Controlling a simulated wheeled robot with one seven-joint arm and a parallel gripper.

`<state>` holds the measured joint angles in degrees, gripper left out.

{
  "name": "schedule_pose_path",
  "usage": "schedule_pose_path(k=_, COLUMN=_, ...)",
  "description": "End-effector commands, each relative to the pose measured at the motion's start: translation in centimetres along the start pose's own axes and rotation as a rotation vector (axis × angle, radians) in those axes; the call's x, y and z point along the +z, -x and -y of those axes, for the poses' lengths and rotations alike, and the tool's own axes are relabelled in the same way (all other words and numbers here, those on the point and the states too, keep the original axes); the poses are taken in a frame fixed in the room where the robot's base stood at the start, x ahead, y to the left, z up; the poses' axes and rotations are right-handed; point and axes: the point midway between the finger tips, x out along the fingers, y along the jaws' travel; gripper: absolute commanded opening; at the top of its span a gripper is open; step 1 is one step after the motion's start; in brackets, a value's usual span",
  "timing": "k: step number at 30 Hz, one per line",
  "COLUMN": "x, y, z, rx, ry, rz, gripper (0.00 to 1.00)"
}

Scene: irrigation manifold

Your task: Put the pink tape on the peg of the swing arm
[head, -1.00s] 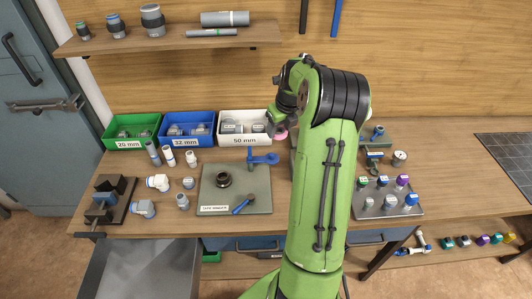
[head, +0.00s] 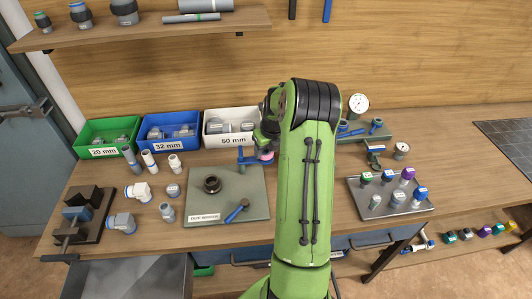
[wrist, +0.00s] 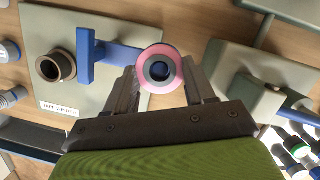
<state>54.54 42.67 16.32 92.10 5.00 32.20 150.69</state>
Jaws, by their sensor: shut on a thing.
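The pink tape (head: 265,156) is a small roll with a grey core. My gripper (head: 267,144) is shut on it, with one finger on each side in the wrist view (wrist: 160,78). The blue swing arm (head: 246,158) stands at the back of the grey mat. In the wrist view, its bar (wrist: 118,53) runs right and passes under the roll (wrist: 160,50). The arm's end and peg are hidden by the roll. Something dark blue shows through the core, but I cannot tell whether the roll is above the peg or around it.
The mat (head: 205,182) holds a dark ring (head: 212,185) and a blue-handled tool (head: 237,210). Green, blue and white bins (head: 232,142) stand behind. Grey fittings and a vise (head: 82,215) are at left. A tray of coloured-cap parts (head: 385,212) and gauges are right of my arm.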

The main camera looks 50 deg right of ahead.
Motion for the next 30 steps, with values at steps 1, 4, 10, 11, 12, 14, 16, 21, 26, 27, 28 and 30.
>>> schedule_pose_path(k=1, x=-0.3, y=-1.0, z=-0.1, rx=0.002, ry=0.0, rz=-0.004, gripper=0.26)
schedule_pose_path(k=4, x=-0.3, y=-1.3, z=0.0, rx=0.0, ry=0.0, rz=0.001, gripper=0.26)
schedule_pose_path(k=10, x=-0.4, y=-1.4, z=0.0, rx=0.0, ry=0.0, rz=0.0, gripper=0.26)
schedule_pose_path(k=11, x=-0.4, y=-1.5, z=0.0, rx=0.0, ry=0.0, rz=0.0, gripper=0.26)
schedule_pose_path(k=12, x=-0.5, y=-1.7, z=0.0, rx=0.0, ry=0.0, rz=0.0, gripper=0.26)
schedule_pose_path(k=14, x=-0.5, y=-1.6, z=0.0, rx=0.0, ry=0.0, rz=0.0, gripper=0.62)
schedule_pose_path(k=16, x=-0.5, y=-1.6, z=0.0, rx=0.0, ry=0.0, rz=0.0, gripper=0.72)
schedule_pose_path(k=21, x=-0.4, y=-1.5, z=0.0, rx=0.0, ry=0.0, rz=0.0, gripper=0.79)
schedule_pose_path(k=26, x=-0.4, y=-1.4, z=0.0, rx=0.0, ry=0.0, rz=0.0, gripper=0.79)
schedule_pose_path(k=27, x=-0.3, y=-1.0, z=0.0, rx=0.0, ry=0.0, rz=0.0, gripper=0.79)
schedule_pose_path(k=28, x=-0.2, y=-0.7, z=0.0, rx=-0.001, ry=0.0, rz=0.001, gripper=0.79)
schedule_pose_path(k=30, x=-0.2, y=0.7, z=0.1, rx=-0.002, ry=0.0, rz=0.003, gripper=0.79)
